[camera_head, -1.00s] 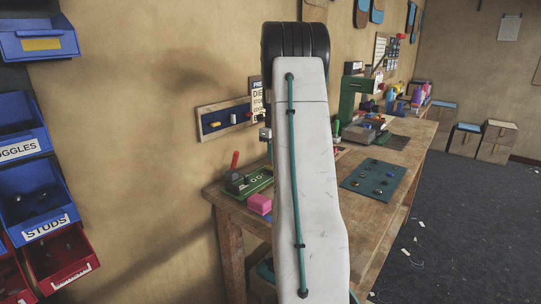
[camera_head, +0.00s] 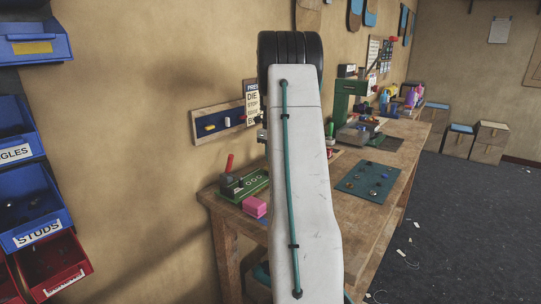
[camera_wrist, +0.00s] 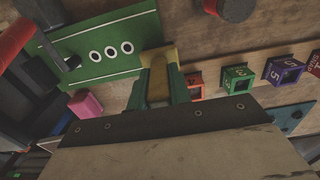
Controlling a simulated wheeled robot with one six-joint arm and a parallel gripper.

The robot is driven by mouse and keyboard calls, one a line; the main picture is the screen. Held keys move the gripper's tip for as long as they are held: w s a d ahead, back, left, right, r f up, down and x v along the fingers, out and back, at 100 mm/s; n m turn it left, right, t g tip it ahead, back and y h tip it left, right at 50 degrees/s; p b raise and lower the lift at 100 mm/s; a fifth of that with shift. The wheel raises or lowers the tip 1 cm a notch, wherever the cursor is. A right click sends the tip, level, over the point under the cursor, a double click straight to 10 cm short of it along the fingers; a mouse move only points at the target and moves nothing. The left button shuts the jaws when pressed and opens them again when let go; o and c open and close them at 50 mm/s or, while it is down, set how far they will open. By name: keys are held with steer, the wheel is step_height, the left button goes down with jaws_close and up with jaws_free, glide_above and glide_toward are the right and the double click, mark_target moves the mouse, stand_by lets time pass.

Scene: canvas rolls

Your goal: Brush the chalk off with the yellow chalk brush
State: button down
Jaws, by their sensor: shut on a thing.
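In the wrist view my gripper (camera_wrist: 160,60) has its green-edged fingers shut on a dull yellow thing (camera_wrist: 158,86), which looks like the yellow chalk brush. Only part of it shows between the fingers. The fingers point over the workbench, beside a green plate (camera_wrist: 108,48) with three white-ringed holes. That plate also shows in the head view (camera_head: 254,184) on the bench near the wall. My arm hides my gripper and the brush in the head view. I cannot make out any chalk marks.
A red-handled dark tool (camera_head: 229,178) and a pink block (camera_head: 254,207) are beside the green plate. Several coloured numbered cubes (camera_wrist: 237,78) stand right of the fingers. A teal mat (camera_head: 367,181) lies farther right. Blue and red bins (camera_head: 40,232) are at left.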

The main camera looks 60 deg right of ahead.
steer(key=shift+r, duration=3.5)
steer(key=shift+s, duration=0.1)
